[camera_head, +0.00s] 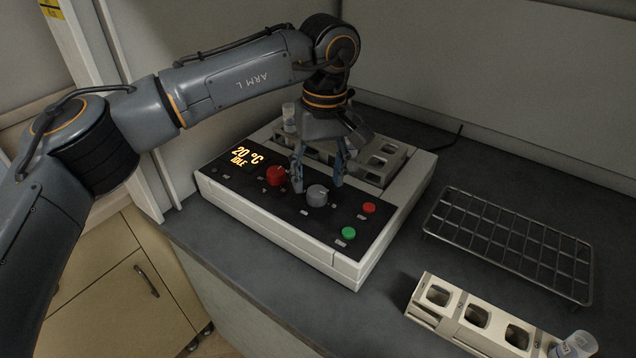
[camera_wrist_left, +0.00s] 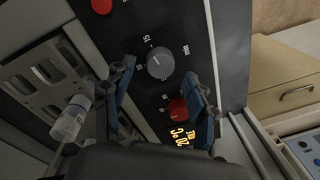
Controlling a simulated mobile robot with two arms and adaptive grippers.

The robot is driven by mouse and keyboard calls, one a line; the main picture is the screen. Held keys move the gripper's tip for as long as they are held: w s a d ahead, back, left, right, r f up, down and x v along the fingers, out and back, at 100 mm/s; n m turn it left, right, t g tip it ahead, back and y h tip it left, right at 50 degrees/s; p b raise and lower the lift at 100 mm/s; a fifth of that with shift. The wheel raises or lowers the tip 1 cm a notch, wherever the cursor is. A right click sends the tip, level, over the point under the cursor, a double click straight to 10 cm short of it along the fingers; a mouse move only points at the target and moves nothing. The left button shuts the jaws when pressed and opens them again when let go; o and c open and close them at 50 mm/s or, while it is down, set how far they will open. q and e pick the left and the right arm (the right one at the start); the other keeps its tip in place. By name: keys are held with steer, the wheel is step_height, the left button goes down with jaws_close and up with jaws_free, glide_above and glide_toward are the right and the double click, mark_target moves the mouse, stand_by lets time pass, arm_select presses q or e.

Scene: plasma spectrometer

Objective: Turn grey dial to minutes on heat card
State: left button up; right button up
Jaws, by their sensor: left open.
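The grey dial (camera_head: 317,195) sits on the black panel of the white heating machine (camera_head: 350,268). In the left wrist view the dial (camera_wrist_left: 160,64) is ringed by small marks, with "MIN" printed nearby; its pointer is too small to read. My left gripper (camera_head: 317,182) is open and points down over the panel. In the left wrist view the fingertips (camera_wrist_left: 158,76) are on either side of the dial's near edge; I cannot tell if they touch it. A red knob (camera_head: 276,175) is left of the dial. The display (camera_head: 243,156) reads "20 °C IDLE". I cannot make out a heat card. My right gripper is not in view.
A red button (camera_head: 369,208) and a green button (camera_head: 348,232) are right of the dial. A holder block with a capped vial (camera_head: 289,117) sits behind the panel. A wire rack (camera_head: 510,238) and a beige vial holder (camera_head: 427,312) lie on the dark counter at right.

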mark_target(322, 190)
arm_select(q)
step_height(322, 190, up, 10)
steer(key=shift+d+f, duration=0.25)
steer(key=shift+d, duration=0.05)
